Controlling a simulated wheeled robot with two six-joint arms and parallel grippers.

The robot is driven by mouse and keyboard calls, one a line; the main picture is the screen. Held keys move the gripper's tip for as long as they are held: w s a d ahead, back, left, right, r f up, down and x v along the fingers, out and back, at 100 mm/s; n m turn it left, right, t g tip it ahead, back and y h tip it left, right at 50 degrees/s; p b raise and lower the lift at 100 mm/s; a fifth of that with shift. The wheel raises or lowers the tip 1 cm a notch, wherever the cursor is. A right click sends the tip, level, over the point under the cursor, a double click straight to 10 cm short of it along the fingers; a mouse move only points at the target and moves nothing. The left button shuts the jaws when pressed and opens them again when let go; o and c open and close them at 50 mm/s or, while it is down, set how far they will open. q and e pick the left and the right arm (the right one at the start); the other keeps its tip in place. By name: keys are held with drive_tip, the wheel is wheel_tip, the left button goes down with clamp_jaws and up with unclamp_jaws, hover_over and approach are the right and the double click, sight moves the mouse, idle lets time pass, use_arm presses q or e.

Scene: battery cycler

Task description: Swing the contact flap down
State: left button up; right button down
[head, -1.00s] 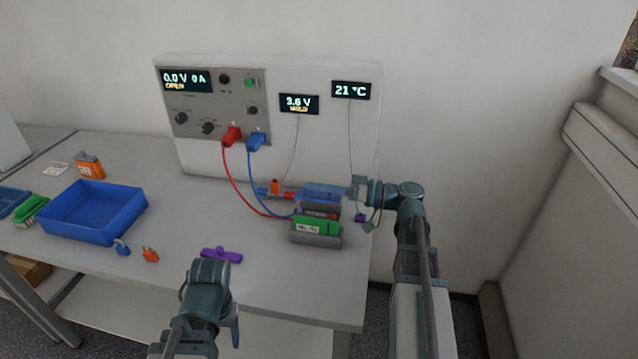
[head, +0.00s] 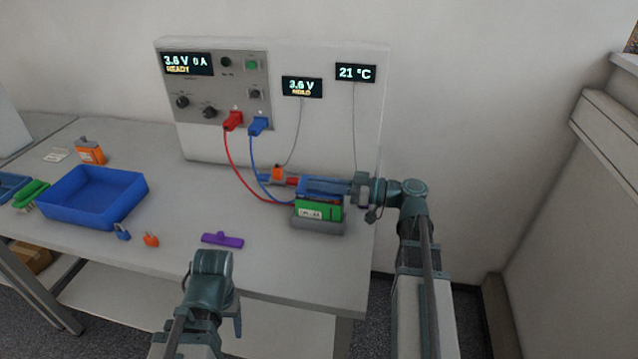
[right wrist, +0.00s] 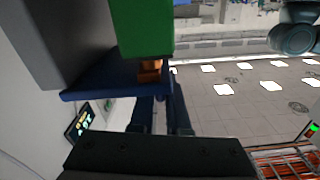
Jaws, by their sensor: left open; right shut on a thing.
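The blue contact flap (head: 325,187) lies down across the top of the green battery (head: 318,209), which sits in a grey holder (head: 318,226) at the right of the bench. My right gripper (head: 357,188) is at the flap's right end, shut on it. The right wrist view shows the flap's blue underside (right wrist: 95,82) against the green battery (right wrist: 142,28), with an orange contact (right wrist: 150,70) between them. My left gripper (head: 231,315) is open and empty in front of the bench, its fingers partly hidden by my own wrist.
The cycler display (head: 188,64) reads 3.6 V, 0 A, READY. Red (head: 233,121) and blue (head: 258,126) plugs carry cables to the fixture.

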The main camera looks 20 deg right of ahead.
drive_tip(key=shift+s+a+f, duration=0.1)
drive_tip(key=shift+f, duration=0.05)
drive_tip(key=c, duration=0.9)
unclamp_jaws()
drive_tip(key=v, duration=1.4)
